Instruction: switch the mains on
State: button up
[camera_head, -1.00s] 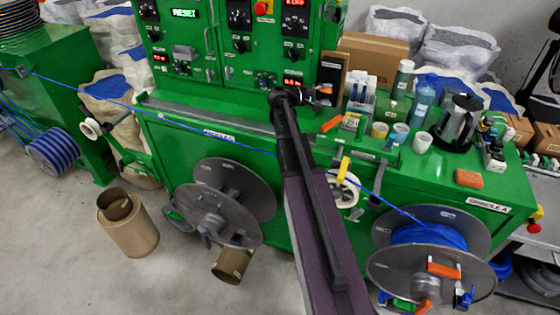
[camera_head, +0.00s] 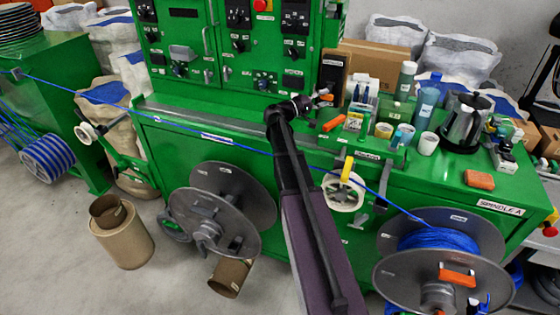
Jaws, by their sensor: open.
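The green control cabinet (camera_head: 220,60) stands at the back of the green bench. Its front carries black rotary switches, among them one in the middle (camera_head: 239,44) and one at the right (camera_head: 294,50). A red button on yellow (camera_head: 263,5) is at the top edge. The display windows, such as the one at upper middle (camera_head: 183,13), are dark. I cannot tell which control is the mains switch. My gripper (camera_head: 325,97) is open at the end of my arm, in front of the cabinet's lower right corner, apart from the switches. Its fingers look small and show no held thing.
Several cups and bottles (camera_head: 405,105) and a kettle (camera_head: 462,122) crowd the bench right of my gripper. A blue cable (camera_head: 240,147) runs across the front to the reel (camera_head: 440,240) at lower right. An empty reel (camera_head: 222,210) hangs at the left.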

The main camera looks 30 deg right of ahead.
jog(key=w+a+f+b, duration=0.1)
jog(key=a+f+b, duration=0.1)
jog(key=a, duration=1)
jog(key=s+a+f+t+y+p, duration=0.1)
jog(key=s+a+f+y, duration=0.6)
jog(key=f, duration=0.4)
jog(key=shift+a+f+n+y, duration=0.25)
jog(key=shift+a+n+y, duration=0.15)
jog(key=shift+a+y, duration=0.4)
jog(key=shift+s, duration=0.1)
jog(key=s+a+f+y, duration=0.2)
jog(key=s+a+y, duration=0.1)
jog(key=a, duration=0.4)
jog(key=s+a+f+n+y+p, duration=0.1)
jog(key=s+a+f+y, duration=0.1)
jog(key=s+a+y, duration=0.2)
jog(key=s+a+f+y, duration=0.3)
jog(key=s+a+y, duration=0.1)
jog(key=a, duration=0.6)
jog(key=shift+n+t+p, duration=0.4)
